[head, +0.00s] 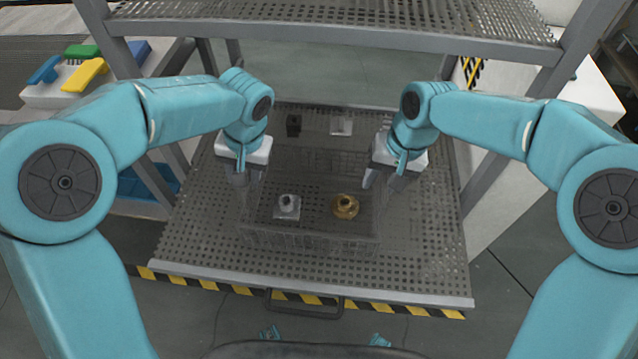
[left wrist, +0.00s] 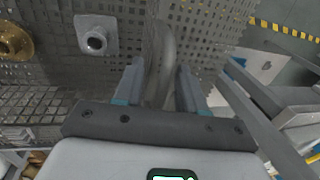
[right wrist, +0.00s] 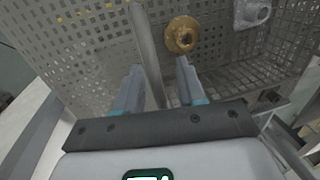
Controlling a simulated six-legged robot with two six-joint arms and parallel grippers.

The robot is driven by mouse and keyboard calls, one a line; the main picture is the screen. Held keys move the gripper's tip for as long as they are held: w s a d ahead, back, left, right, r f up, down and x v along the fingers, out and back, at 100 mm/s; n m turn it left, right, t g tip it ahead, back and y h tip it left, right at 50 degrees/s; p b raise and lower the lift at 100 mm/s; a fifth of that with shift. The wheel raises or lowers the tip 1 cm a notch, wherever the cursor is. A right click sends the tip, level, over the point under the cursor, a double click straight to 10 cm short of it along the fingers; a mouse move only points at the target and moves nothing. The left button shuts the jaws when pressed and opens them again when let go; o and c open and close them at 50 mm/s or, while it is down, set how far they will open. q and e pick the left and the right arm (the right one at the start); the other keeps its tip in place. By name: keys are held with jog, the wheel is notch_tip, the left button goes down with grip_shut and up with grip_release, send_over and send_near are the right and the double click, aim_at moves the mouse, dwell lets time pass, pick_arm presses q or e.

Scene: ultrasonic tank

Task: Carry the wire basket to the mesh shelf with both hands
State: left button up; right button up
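The grey wire basket (head: 310,242) is at the lower mesh shelf (head: 425,265); whether it rests on the mesh is hard to tell. It holds a silver fitting (head: 287,207) and a brass fitting (head: 345,206). My left gripper (head: 241,180) is at the basket's left side. In the left wrist view a grey bar, likely its handle (left wrist: 163,50), stands between the parted fingers (left wrist: 160,88). My right gripper (head: 384,180) is at the right side. In the right wrist view a similar bar (right wrist: 146,45) runs between its parted fingers (right wrist: 158,85).
A dark block (head: 293,125) and a pale block (head: 341,126) sit behind the basket. An upper mesh shelf (head: 330,18) with a grey front beam hangs above. Posts stand at both sides. Coloured pieces (head: 85,72) lie on a white surface at far left.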

pick_arm(q)
jog(key=shift+r, duration=0.1)
pick_arm(e)
jog(key=shift+r, duration=0.1)
jog(key=shift+d+r, duration=0.1)
jog(key=shift+r, duration=0.15)
pick_arm(q)
notch_tip(320, 180, up, 12)
jog(key=d, duration=0.2)
jog(key=shift+d, duration=0.2)
pick_arm(e)
notch_tip(320, 180, up, 11)
jog(key=d, duration=0.2)
pick_arm(q)
jog(key=shift+s, duration=0.1)
pick_arm(e)
jog(key=shift+d+r, duration=0.1)
